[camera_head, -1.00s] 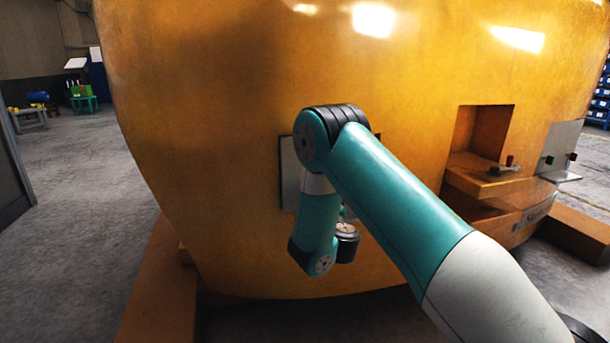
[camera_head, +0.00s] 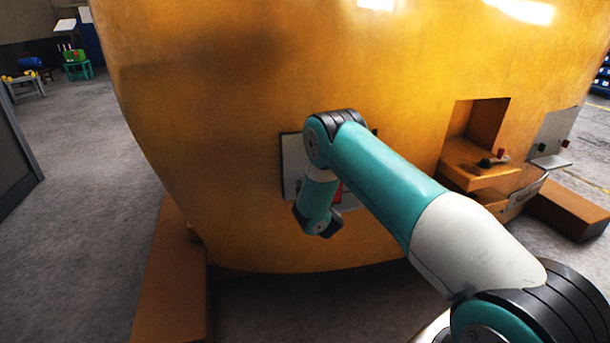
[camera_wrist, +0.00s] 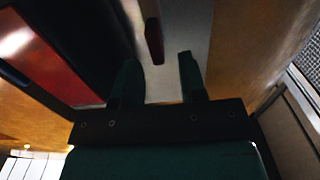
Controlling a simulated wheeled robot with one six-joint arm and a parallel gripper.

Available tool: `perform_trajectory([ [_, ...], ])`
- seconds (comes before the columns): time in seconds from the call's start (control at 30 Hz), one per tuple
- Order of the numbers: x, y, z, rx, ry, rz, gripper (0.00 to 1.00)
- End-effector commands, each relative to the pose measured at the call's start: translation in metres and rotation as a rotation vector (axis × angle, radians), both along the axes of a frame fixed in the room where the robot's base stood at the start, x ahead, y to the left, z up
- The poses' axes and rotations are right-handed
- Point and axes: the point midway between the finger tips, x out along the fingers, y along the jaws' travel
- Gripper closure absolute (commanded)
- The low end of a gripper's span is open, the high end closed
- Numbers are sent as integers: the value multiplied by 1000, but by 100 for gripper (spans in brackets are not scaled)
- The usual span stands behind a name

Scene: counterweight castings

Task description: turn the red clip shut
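A small dark red piece (camera_wrist: 153,40), which looks like the red clip, shows in the wrist view on a pale grey strip. It lies just beyond and between the fingers of my gripper (camera_wrist: 160,62). The fingers are apart, with nothing seen gripped between them; I cannot tell whether either touches the red piece. In the head view, my arm hides the gripper and much of the pale plate (camera_head: 292,165) on the big orange-yellow casting. A bit of red (camera_head: 338,192) shows beside my wrist there; I cannot tell which red part it is.
A larger red panel (camera_wrist: 50,65) lies at the left in the wrist view. The casting (camera_head: 230,120) fills the head view's middle. To the right are a ledge (camera_head: 480,175) with a small red-topped part and a grey bracket (camera_head: 557,130). Open floor (camera_head: 85,200) lies left.

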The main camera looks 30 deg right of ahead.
Motion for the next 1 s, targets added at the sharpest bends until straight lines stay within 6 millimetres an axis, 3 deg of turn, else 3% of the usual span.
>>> perform_trajectory([
  [0.3, 22, -8, 0, 0, 1, -5, 62],
  [0.73, 27, -8, -1, -1, 1, -1, 62],
  [0.9, 27, -8, -1, 0, 2, -1, 100],
  [1.0, 27, -8, -1, -1, 1, -1, 100],
])
